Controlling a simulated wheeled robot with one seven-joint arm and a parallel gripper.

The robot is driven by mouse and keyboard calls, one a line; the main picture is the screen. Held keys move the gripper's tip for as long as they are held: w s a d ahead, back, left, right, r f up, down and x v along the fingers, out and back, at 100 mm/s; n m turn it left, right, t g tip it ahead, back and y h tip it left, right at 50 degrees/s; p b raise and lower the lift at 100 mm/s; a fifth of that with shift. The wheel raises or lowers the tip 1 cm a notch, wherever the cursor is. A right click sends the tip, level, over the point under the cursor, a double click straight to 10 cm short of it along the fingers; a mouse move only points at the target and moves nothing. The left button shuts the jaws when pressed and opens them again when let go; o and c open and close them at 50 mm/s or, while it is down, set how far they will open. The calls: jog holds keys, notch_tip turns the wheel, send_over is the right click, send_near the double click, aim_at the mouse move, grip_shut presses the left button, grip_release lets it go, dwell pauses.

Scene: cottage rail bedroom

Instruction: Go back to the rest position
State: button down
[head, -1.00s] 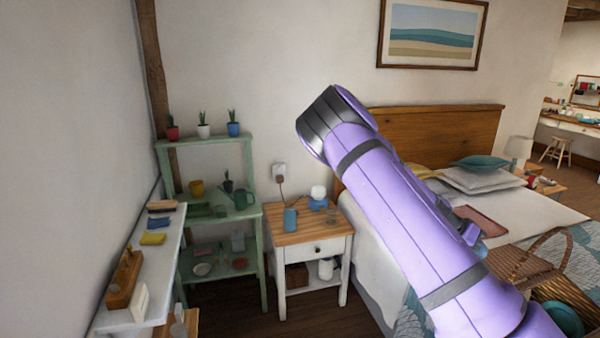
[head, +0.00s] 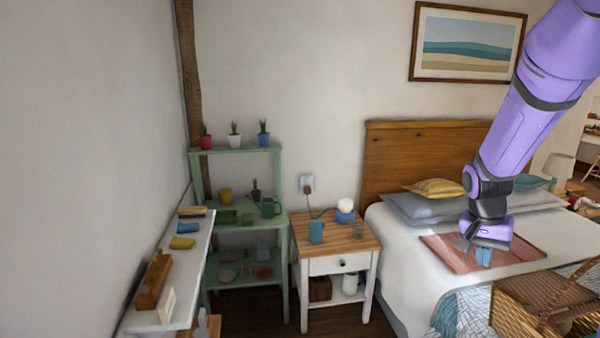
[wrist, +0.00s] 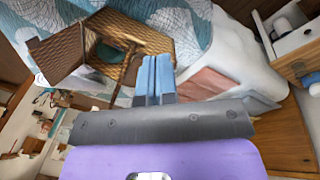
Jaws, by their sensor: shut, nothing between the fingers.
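My purple arm reaches down from the upper right in the head view. My gripper (head: 484,257) has blue fingers and points down in front of the bed, over the reddish mat as seen in the head view. In the wrist view the fingers (wrist: 155,78) are together with nothing between them. The bed (head: 405,240) has a white cover and a patterned blue throw.
A wicker basket (head: 545,300) sits on the bed close right of my gripper. A reddish mat (head: 525,255) lies on the bed. A nightstand (head: 340,265) with a blue cup (head: 316,231), a green shelf (head: 240,150) and a white wall shelf (head: 190,265) stand left.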

jog(key=s+a+r+n+t+y, duration=0.1)
jog(key=s+a+r+n+t, duration=0.2)
jog(key=s+a+r, duration=0.4)
jog(key=s+a+r+n+t+y, duration=0.1)
jog(key=s+a+r+n+t, duration=0.2)
jog(key=s+a+r+n, duration=0.3)
jog(key=s+a+r, duration=0.1)
jog(key=s+r, duration=0.4)
jog(key=r, duration=0.1)
jog(key=shift+s+a+n, duration=0.25)
jog(key=shift+s+n, duration=0.05)
jog(key=shift+s, duration=0.1)
jog(key=shift+d, duration=0.1)
